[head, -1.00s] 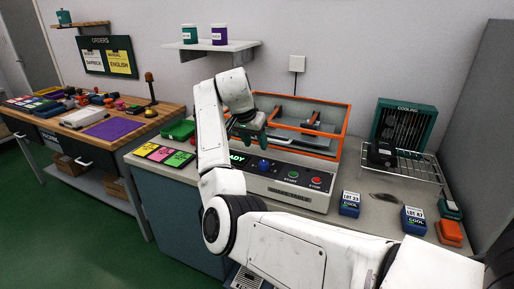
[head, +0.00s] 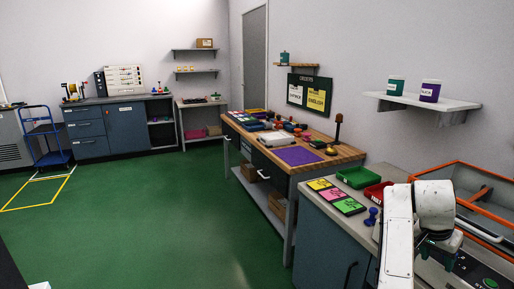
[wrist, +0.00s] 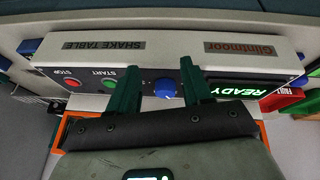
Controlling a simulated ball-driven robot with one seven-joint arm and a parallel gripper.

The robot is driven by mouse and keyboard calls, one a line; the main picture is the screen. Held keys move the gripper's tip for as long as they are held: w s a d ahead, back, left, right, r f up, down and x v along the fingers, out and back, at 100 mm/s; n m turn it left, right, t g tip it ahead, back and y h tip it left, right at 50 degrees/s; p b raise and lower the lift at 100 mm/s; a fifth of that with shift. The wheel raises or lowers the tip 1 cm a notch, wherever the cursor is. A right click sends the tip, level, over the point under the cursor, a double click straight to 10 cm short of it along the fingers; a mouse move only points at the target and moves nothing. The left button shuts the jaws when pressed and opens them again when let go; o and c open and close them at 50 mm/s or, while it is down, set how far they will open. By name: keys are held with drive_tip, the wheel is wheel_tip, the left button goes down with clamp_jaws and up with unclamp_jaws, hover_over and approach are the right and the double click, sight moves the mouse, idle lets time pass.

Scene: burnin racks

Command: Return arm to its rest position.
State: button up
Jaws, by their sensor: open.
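My white arm (head: 398,235) stands at the right edge of the head view, bent over at the top.
The shake table's orange frame (head: 490,232) is close behind the arm. Red (head: 377,193) and green (head: 357,177) trays and coloured cards (head: 337,196) lie left of it. A shelf (head: 425,102) is above. The green floor (head: 170,220) on the left is open.

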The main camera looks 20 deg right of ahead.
drive_tip(key=s+a+f+n+t, duration=0.1)
drive_tip(key=s+a+f+n, duration=0.7)
drive_tip(key=a+f, duration=0.6)
drive_tip(key=s+a+f+n+y, duration=0.2)
drive_tip(key=s+a+n, duration=0.1)
drive_tip(key=s+a, duration=0.5)
drive_tip(key=s+a+f+n+y, duration=0.2)
drive_tip(key=s+a+f+n, duration=0.1)
drive_tip(key=s+a, duration=0.5)
drive_tip(key=shift+a+f+n+y+p, duration=0.15)
drive_tip(key=shift+a+n+y+p, duration=0.2)
drive_tip(key=shift+a, duration=0.55)
drive_tip(key=shift+c, duration=0.4)
